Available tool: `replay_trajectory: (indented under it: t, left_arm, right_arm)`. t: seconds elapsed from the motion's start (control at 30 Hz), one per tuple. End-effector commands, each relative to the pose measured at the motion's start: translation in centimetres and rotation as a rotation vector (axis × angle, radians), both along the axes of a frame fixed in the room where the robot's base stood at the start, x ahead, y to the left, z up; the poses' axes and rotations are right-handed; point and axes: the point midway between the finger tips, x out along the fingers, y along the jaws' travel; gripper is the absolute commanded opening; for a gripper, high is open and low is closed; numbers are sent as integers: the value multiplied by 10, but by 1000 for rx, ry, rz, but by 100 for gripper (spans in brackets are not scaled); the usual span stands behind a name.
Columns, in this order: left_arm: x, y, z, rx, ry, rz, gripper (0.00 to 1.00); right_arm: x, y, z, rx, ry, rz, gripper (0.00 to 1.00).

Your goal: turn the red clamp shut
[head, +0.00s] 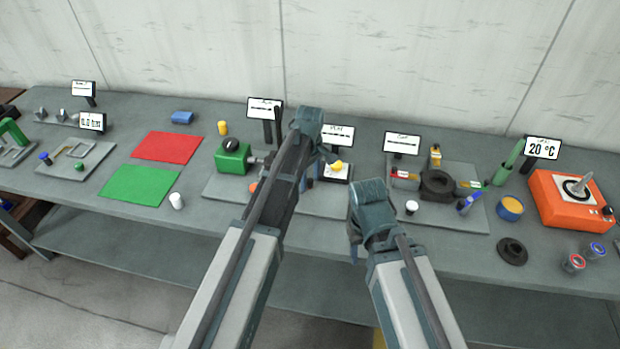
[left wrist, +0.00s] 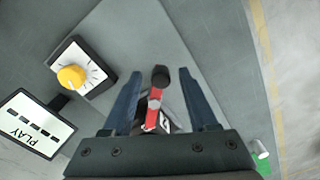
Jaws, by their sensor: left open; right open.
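The red clamp (left wrist: 153,108) shows in the left wrist view as a red lever with a black end, lying between the two blue fingers of my left gripper (left wrist: 160,74). The fingers are apart, with a gap on each side of the lever. The clamp's lower part is partly hidden by the gripper body. In the head view my left gripper (head: 324,154) is over the middle of the bench, and my arm hides the clamp there. My right gripper (head: 354,240) is open and empty near the bench's front edge, right of the left one.
A yellow dial (head: 335,167) on a white plate stands close to my left gripper, with a PLAY sign (left wrist: 36,124) beside it. A green device (head: 233,158) is to the left.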

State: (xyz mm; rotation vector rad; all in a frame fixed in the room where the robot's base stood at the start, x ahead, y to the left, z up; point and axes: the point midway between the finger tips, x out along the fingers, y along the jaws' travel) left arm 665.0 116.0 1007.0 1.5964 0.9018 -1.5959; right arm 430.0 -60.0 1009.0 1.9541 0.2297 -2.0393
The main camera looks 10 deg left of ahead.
Motion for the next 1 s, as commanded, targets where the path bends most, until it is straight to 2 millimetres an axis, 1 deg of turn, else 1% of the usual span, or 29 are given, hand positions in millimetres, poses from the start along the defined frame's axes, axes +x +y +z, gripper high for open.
replay_trajectory:
  t: [0.17,0.37,0.57,1.0]
  left_arm:
    - [0,0,3,0,0,0,59]
    - [0,0,17,0,0,0,59]
    - [0,0,43,0,0,0,59]
    - [0,0,110,0,0,0,59]
  right_arm:
    - [0,0,3,0,0,0,50]
    - [0,0,17,0,0,1,50]
    - [0,0,43,0,0,0,50]
    - [0,0,110,3,0,-13,50]
